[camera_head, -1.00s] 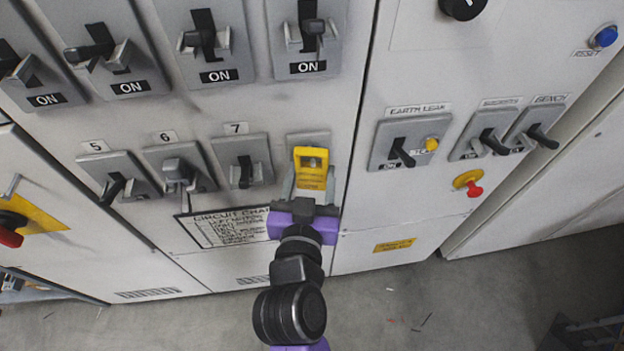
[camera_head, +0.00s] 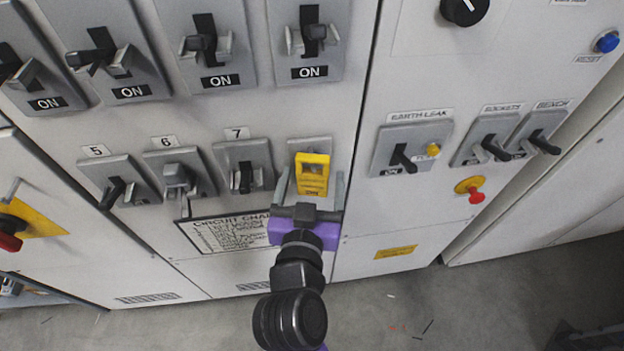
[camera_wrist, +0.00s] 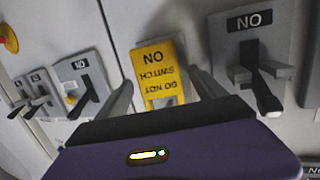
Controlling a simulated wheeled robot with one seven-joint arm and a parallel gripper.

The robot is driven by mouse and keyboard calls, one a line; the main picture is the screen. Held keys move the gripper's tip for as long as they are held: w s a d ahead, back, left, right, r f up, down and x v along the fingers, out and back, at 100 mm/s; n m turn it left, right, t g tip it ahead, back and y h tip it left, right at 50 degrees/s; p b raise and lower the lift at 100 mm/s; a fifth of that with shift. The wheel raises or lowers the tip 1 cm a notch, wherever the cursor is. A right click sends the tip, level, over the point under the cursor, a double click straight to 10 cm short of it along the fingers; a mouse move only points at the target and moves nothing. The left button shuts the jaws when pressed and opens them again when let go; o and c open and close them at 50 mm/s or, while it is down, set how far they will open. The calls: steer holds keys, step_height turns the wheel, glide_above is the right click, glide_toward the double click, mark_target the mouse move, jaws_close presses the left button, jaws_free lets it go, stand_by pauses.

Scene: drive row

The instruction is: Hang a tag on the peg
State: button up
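The yellow tag (camera_head: 312,174) is upright against a grey plate (camera_head: 310,144) at the right end of the lower row. In the wrist view the tag (camera_wrist: 158,72) appears upside down and reads DO NOT SWITCH ON. My gripper (camera_head: 311,178) is open, with one finger on each side of the tag and a gap on both sides. The peg is hidden behind the tag, so I cannot see how the tag sits on it.
Switches 5, 6 and 7 (camera_head: 244,168) are left of the tag. Large ON switches (camera_head: 308,40) are above. The EARTH LEAK switch (camera_head: 411,149) and a red button (camera_head: 475,195) are on the right. A circuit chart (camera_head: 232,234) is lower left of the tag.

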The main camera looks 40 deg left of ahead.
steer(key=shift+s, duration=0.1)
steer(key=b+v, duration=0.1)
steer(key=v, duration=0.6)
steer(key=shift+s+d+b, duration=0.25)
steer(key=shift+b, duration=0.15)
step_height(320, 180, up, 3)
steer(key=s+a+n+y, duration=0.2)
steer(key=y, duration=0.1)
steer(key=s+d+f+m+t+h, duration=0.1)
steer(key=s+d+f+h, duration=0.1)
steer(key=d, duration=0.8)
steer(key=s+d+f+m+t+h, duration=0.1)
steer(key=s+d+m, duration=0.1)
steer(key=d, duration=0.7)
steer(key=s+d+f+m+t+h, duration=0.1)
steer(key=s+d+f+h, duration=0.1)
steer(key=d, duration=0.8)
steer(key=s+d+f+m+g+h, duration=0.1)
steer(key=s+d+f+m+h, duration=0.2)
steer(key=d, duration=1)
steer(key=s+m+h, duration=0.2)
steer(key=s+h, duration=0.2)
steer(key=s, duration=0.2)
steer(key=shift+s, duration=0.25)
